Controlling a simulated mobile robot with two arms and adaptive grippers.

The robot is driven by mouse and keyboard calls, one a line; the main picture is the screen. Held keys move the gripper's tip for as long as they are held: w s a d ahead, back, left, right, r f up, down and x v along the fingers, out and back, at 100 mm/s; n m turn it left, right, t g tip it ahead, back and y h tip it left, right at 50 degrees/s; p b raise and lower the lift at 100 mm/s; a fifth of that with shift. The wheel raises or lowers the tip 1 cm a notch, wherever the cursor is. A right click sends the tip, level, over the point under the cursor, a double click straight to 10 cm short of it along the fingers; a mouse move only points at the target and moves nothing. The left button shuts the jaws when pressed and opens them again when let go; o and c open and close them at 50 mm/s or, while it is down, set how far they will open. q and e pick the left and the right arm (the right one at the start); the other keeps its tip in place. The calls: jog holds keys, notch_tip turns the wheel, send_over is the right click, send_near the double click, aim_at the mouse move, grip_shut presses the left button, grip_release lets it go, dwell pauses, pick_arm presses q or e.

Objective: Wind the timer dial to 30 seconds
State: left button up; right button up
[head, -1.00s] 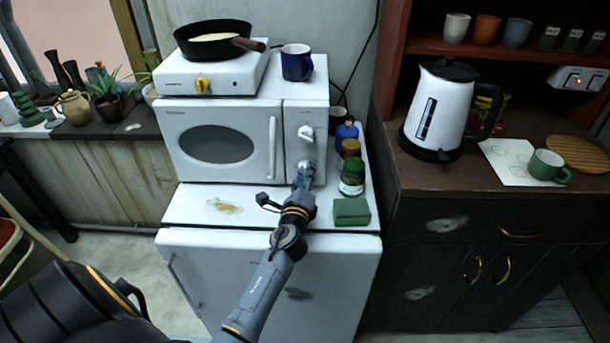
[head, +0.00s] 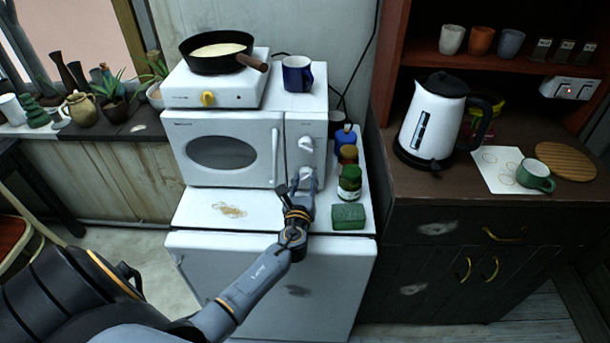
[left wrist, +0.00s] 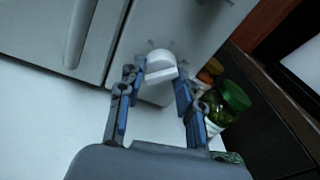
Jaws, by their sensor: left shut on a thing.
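The white microwave (head: 222,152) has two white dials on its right panel. The upper dial (head: 306,146) is free. The lower dial, which I take as the timer dial, is mostly hidden behind my left gripper (head: 302,182) in the head view. In the left wrist view my left gripper (left wrist: 152,98) has its blue-padded fingers on both sides of the white dial (left wrist: 160,66) and is shut on it. The dial's raised grip bar looks tilted in that view. Marks around it are too faint to read. My right gripper is not in view.
Close right of the gripper stand a green-lidded jar (head: 349,183), other small jars and a green sponge (head: 348,216). A blue mug (head: 297,74) and a hot plate with a pan (head: 215,52) sit on top. The white surface left of the gripper is clear except a stain.

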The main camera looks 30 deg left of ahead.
pick_arm(q)
jog(key=shift+m+p, duration=1)
jog(key=shift+m, duration=0.3)
jog(key=o, duration=1.1)
jog(key=shift+o, duration=0.2)
jog(key=shift+s, duration=0.1)
jog(key=v, duration=1.2)
